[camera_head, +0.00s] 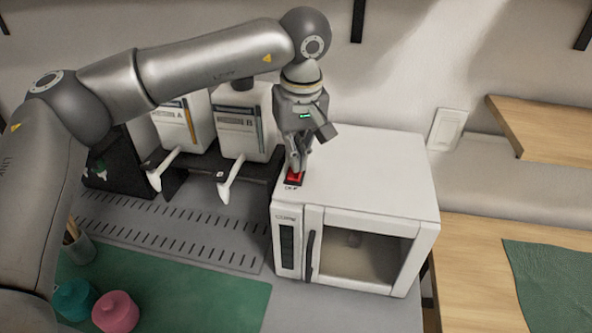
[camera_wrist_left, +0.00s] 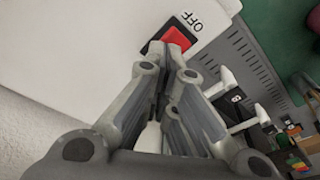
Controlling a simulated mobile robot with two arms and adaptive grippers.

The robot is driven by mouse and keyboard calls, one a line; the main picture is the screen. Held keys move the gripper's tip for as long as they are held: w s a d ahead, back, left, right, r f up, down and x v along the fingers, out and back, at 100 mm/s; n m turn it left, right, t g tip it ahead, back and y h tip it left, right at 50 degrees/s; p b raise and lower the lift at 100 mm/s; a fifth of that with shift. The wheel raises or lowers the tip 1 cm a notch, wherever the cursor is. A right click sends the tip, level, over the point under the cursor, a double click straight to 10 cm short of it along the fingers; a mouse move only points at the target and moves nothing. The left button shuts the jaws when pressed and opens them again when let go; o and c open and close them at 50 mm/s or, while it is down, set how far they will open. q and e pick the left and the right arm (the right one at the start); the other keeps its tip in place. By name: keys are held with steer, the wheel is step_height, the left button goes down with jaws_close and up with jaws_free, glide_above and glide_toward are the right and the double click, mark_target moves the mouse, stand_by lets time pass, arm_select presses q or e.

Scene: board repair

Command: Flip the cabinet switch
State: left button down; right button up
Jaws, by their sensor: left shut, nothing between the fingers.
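The white cabinet (camera_head: 385,180) stands on the bench in the head view, with a glass-fronted door and a dark handle. A red switch (camera_head: 294,177) in a black frame sits on its top, near the left edge. In the left wrist view the red switch (camera_wrist_left: 177,39) shows beyond the fingers, with "OFF" printed beside it. My left gripper (camera_head: 297,168) points down at the switch, shut and empty. Its fingertips are at or just above the switch; I cannot tell whether they touch. They hide part of it. My right gripper is not in view.
Two white dispensers (camera_head: 240,135) with levers stand left of the cabinet, close to my left arm. A green mat (camera_head: 190,297) with pink (camera_head: 115,311) and teal (camera_head: 74,298) jars lies at the front left. A wall switch (camera_head: 447,130) is behind the cabinet.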

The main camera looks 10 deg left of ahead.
arm_select(q)
steer(key=shift+f+b, duration=0.3)
steer(key=shift+f, duration=0.25)
steer(key=shift+r+p, duration=2.65)
steer(key=shift+r, duration=0.9)
